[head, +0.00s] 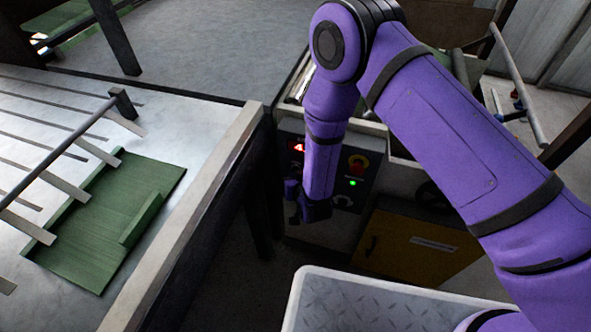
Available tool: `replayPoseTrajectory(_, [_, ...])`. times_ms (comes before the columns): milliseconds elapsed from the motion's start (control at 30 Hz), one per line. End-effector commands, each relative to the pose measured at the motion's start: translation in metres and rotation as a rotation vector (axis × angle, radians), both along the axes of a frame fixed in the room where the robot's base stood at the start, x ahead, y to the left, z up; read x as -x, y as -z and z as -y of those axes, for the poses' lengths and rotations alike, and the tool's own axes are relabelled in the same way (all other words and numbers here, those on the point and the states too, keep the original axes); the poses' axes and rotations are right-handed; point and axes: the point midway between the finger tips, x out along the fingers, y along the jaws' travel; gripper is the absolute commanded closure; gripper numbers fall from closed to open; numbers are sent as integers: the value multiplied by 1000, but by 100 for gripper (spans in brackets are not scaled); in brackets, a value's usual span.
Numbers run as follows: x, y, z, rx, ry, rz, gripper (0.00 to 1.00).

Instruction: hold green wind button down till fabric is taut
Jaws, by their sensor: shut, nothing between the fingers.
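The control panel (368,168) is a dark plate on the front of a grey machine. I cannot tell whether this light is the wind button. My gripper (293,200) is dark and shut, with nothing held, at the panel's lower left. My forearm covers the middle of the panel. Whether the fingertips touch the panel cannot be told.
The slatted metal table (60,120) has a raised pale edge (205,205) near my arm. A yellow cabinet door (420,245) is below the panel at right. A grey tread-plate surface (370,305) is at the bottom. Dark floor shows between table and machine.

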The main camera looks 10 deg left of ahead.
Motion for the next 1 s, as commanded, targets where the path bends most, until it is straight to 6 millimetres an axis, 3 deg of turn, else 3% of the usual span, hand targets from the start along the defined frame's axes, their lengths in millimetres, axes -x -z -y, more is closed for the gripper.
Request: replayPoseTrajectory(1000, [-9, 0, 1, 1, 1, 0, 100])
